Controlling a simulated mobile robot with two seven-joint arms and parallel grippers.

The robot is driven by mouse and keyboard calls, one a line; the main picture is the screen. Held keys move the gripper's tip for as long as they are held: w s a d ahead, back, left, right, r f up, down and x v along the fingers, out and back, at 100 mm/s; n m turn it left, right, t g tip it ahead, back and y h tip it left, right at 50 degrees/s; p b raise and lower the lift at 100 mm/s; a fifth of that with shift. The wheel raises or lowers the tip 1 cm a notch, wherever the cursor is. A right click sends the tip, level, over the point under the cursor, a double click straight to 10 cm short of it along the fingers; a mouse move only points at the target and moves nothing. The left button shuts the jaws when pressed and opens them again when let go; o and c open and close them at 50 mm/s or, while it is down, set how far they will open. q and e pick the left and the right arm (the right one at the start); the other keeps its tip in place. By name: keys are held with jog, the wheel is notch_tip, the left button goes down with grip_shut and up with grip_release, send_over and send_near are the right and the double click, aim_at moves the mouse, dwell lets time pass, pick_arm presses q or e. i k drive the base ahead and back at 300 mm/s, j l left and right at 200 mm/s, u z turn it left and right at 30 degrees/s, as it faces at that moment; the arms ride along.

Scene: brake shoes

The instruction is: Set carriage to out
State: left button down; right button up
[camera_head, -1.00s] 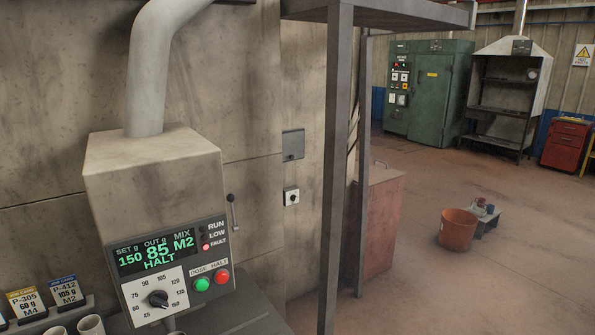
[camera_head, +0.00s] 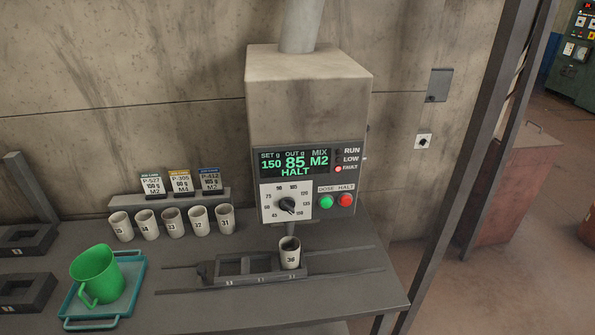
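The carriage (camera_head: 231,268) is a dark frame with open slots on two rails on the bench, below the dosing machine (camera_head: 308,105). A pale cup (camera_head: 290,254) marked 36 stands in its right end, under the machine's outlet. A small dark knob or block is at the carriage's left end. The machine's display (camera_head: 296,161) reads SET 150, OUT 85, M2 and HALT, with the red FAULT lamp lit. Its dial (camera_head: 287,204) and green and red buttons sit below. Neither of my grippers is in view.
Several numbered cups (camera_head: 172,223) stand in a row behind the carriage, before a rack of cards (camera_head: 181,184). A green jug (camera_head: 97,274) stands on a teal tray (camera_head: 130,290) at the left. Dark fixtures (camera_head: 27,240) lie at the far left. A metal post (camera_head: 480,150) rises at the right.

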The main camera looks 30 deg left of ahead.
aim_at(247, 269)
jog(key=u, duration=1.15)
